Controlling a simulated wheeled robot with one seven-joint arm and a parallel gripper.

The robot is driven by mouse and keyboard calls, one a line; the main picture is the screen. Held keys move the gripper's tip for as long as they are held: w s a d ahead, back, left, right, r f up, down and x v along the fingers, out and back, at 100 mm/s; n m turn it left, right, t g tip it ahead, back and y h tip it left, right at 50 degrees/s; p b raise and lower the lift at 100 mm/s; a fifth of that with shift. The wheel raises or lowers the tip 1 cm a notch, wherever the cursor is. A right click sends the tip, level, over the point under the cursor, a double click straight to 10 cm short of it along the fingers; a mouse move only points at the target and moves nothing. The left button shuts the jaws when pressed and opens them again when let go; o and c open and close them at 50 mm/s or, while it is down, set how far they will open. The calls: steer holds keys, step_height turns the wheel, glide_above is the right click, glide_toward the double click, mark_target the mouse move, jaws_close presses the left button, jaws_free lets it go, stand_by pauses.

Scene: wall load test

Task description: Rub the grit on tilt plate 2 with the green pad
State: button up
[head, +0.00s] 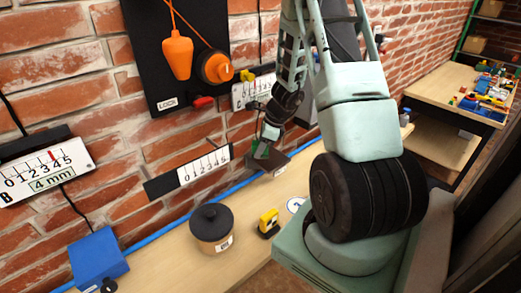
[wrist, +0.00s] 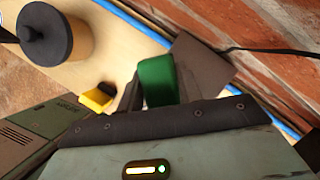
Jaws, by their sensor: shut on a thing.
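My gripper (head: 266,145) is low beside the brick wall, over the bench. In the wrist view my gripper (wrist: 158,88) is shut on the green pad (wrist: 157,77), held between its dark fingers. A dark brown tilted plate (wrist: 202,60) lies just beyond the pad, and shows under my gripper in the head view (head: 280,160). I cannot tell whether pad and plate touch. I see no plate number on it, though a round blue-and-white marker (head: 295,204) lies nearby. Any grit is hidden or too small to see.
A lidded pot (head: 211,228), a small yellow-and-black item (head: 268,222) and a blue box (head: 97,258) stand on the bench (head: 183,262). Scales (head: 204,166) and a black board (head: 165,60) with orange weights are on the wall. A blue strip (head: 180,222) runs along the bench's back.

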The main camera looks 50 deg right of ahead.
steer(key=shift+r+p, duration=2.1)
steer(key=shift+r, duration=0.55)
